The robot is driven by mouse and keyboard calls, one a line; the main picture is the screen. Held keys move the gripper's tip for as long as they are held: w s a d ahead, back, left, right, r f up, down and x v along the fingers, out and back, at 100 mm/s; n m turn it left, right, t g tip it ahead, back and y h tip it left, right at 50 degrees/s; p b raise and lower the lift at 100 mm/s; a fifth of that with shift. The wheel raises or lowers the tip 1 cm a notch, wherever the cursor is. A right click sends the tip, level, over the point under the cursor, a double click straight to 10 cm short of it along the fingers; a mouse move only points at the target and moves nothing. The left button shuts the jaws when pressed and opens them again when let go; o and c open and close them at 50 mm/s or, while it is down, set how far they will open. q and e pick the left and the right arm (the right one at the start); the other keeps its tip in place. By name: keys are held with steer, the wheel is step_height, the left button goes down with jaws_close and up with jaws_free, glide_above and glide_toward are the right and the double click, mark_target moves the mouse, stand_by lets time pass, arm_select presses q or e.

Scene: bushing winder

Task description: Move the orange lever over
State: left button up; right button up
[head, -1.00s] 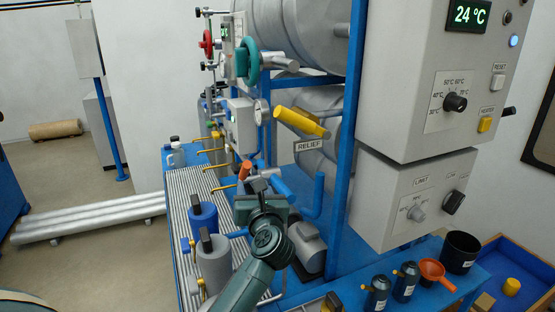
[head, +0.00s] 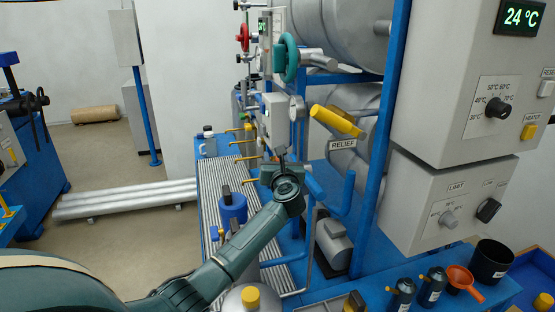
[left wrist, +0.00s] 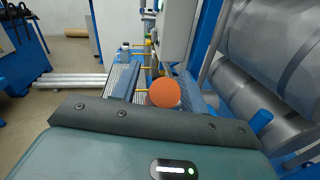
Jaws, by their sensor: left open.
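The orange lever shows in the left wrist view as a round orange knob (left wrist: 165,92), just beyond the edge of my gripper's body and near the middle of the picture. In the head view my left gripper (head: 282,160) is at the front of the machine, below the grey gauge box, and it hides the lever there. My left gripper is open, with the knob straight ahead of it. I cannot tell whether they touch. My right gripper is in neither view.
Yellow-handled valves (head: 245,157) stand in a row just left of my gripper. A blue post (head: 383,140), a blue pipe and a yellow RELIEF handle (head: 337,121) are on its right. A blue cylinder (head: 233,208) stands below.

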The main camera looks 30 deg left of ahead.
arm_select(q)
steer(key=shift+c, duration=0.3)
jaws_close()
stand_by(0.3)
